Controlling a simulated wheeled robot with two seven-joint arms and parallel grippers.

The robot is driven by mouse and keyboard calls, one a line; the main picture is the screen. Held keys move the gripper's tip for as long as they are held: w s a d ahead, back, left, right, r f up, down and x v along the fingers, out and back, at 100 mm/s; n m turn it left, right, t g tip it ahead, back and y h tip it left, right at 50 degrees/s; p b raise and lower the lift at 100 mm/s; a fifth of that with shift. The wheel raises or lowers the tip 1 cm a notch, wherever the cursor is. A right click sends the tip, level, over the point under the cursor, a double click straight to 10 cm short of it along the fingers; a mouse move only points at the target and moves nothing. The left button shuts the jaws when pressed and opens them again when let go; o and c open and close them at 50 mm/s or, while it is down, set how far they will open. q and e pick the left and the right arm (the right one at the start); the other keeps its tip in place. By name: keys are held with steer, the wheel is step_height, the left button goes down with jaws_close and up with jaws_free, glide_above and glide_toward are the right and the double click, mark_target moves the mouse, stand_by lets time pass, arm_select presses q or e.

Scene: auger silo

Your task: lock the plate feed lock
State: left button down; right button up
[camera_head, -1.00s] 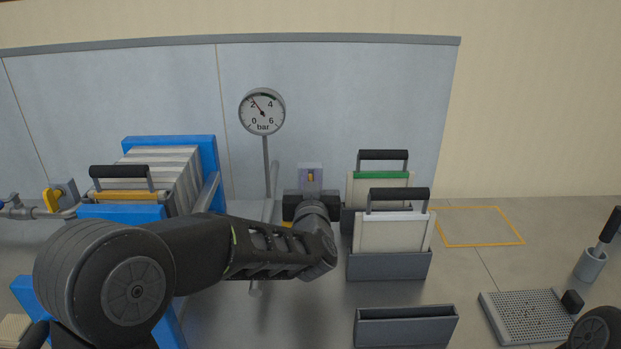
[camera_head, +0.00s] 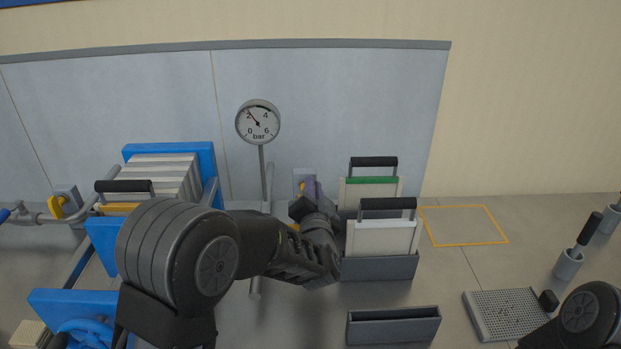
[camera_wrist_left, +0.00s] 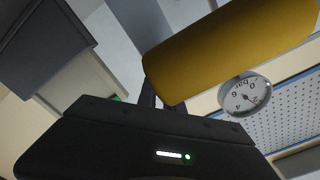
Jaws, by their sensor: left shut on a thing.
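The plate feed lock appears to be the small pale grey box (camera_head: 301,176) right of the gauge post, mostly hidden behind my left gripper (camera_head: 308,188). In the left wrist view a thick yellow handle (camera_wrist_left: 225,50) lies across the jaws, close to the camera. My left gripper is shut, apparently on this yellow handle. In the head view the grip itself is hidden, so I cannot tell the handle's exact angle. My left gripper is tilted, leaning up and to the left. My right gripper is not in view; only part of the right arm shows at lower right.
A round pressure gauge (camera_head: 258,121) stands on a post behind. Framed plates with black handles (camera_head: 383,238) stand in grey holders at right. An empty grey holder (camera_head: 393,327) is in front. A perforated tray (camera_head: 506,314) lies at right. A blue-ended plate stack (camera_head: 170,150) is at left.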

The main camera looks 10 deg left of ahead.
arm_select(q)
steer(key=shift+w+d+f+m+p, duration=0.15)
steer(key=shift+f+m+p, duration=0.2)
steer(key=shift+m+p, duration=0.85)
steer(key=shift+s+d+f+m+p, duration=0.15)
steer(key=shift+f+m+p, duration=0.2)
steer(key=shift+m, duration=1.5)
steer(key=shift+w+d+f+m+p, duration=0.15)
steer(key=shift+f+m+p, duration=0.15)
steer(key=shift+m+p, duration=0.9)
steer(key=shift+m+b, duration=0.3)
steer(key=shift+m, duration=0.15)
steer(key=c, duration=1.5)
jaws_free()
steer(key=b+v, duration=0.1)
steer(key=v, duration=0.7)
